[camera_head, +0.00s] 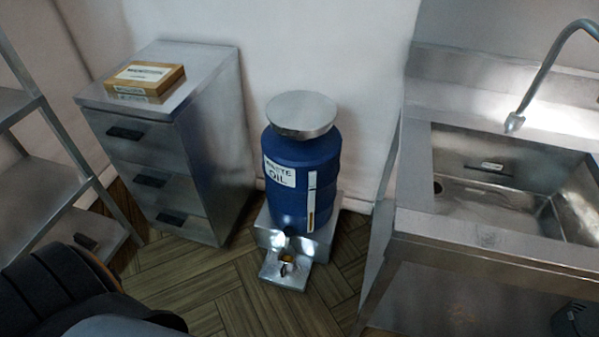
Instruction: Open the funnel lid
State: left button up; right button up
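The funnel lid (301,113) is a round, flat silver disc. It lies shut and level on top of a blue waste oil drum (305,171). The drum stands upright on a metal base (326,225) and carries a white "WASTE OIL" label. What is under the lid is hidden. A dark ribbed part at the bottom left looks like my own body or arm. Neither my left nor my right gripper shows in the head view.
A metal drawer cabinet (212,143) with a box (146,78) on top stands left of the drum. A metal sink unit (490,238) with a tap (548,70) stands at the right. A metal rack (50,181) stands far left. Wooden floor (232,304) in front is clear.

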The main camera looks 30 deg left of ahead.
aim_at(295, 112)
jog(key=j+u, duration=0.15)
jog(key=u, duration=0.35)
jog(key=j+u, duration=0.1)
jog(key=u, duration=0.35)
jog(key=i+l, duration=0.05)
